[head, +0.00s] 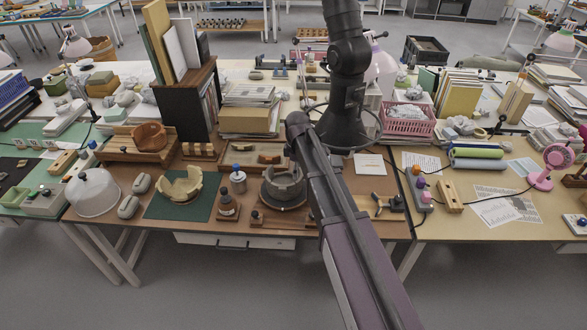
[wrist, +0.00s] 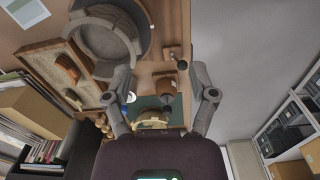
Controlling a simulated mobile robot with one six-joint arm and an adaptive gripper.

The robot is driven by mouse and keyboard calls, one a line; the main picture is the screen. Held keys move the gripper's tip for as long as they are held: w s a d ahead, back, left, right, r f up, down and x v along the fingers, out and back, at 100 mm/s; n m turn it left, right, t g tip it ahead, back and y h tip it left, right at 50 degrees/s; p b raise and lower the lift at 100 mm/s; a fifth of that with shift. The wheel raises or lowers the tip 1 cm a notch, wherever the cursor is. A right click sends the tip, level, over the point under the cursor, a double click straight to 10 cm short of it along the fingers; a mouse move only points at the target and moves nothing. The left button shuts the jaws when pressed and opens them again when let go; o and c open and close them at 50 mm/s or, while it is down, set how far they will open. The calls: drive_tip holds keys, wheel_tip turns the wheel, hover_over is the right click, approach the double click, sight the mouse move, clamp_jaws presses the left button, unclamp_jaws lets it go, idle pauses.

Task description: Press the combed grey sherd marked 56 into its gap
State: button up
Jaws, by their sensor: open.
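A grey vessel (head: 284,188) with an uneven rim stands on a round dark base on the brown bench, partly behind my arm in the head view. In the wrist view the grey vessel (wrist: 92,42) is at the upper left, outside my fingers. My gripper (wrist: 160,72) is open, its two fingers apart, with nothing held between them. I cannot make out the combed grey sherd or any number 56. A shallow wooden tray (wrist: 38,56) beside the vessel holds a red-brown sherd (wrist: 67,68).
A dark brown bottle (head: 228,205) and a pale jar (head: 238,179) stand left of the grey vessel. A cream broken vessel (head: 180,188) sits on a green mat (head: 203,208). A dark bookcase (head: 188,105) rises behind. A pink basket (head: 408,124) stands right of my arm.

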drive_tip(key=shift+m, duration=0.3)
drive_tip(key=shift+s+d+r+p, duration=0.15)
drive_tip(key=shift+d+r+p, duration=0.25)
drive_tip(key=shift+r+p, duration=0.4)
drive_tip(key=shift+s+d+r+p, duration=0.1)
drive_tip(key=shift+d+r+p, duration=0.35)
drive_tip(key=shift+r+p, duration=0.3)
drive_tip(key=shift+s+d+r+p, duration=0.15)
drive_tip(key=shift+d+r+p, duration=0.35)
drive_tip(key=shift+r, duration=0.45)
drive_tip(key=shift+a, duration=0.1)
drive_tip(key=s+d+f+m+b, duration=0.2)
drive_tip(key=s+d+m, duration=0.5)
drive_tip(key=s, duration=0.3)
drive_tip(key=s+d+f+m+b, duration=0.2)
drive_tip(key=s+d+f+m, duration=0.1)
drive_tip(key=s+d+m, duration=0.5)
drive_tip(key=shift+s+m+b, duration=0.4)
drive_tip(key=shift+s, duration=0.95)
drive_tip(key=shift+a, duration=0.1)
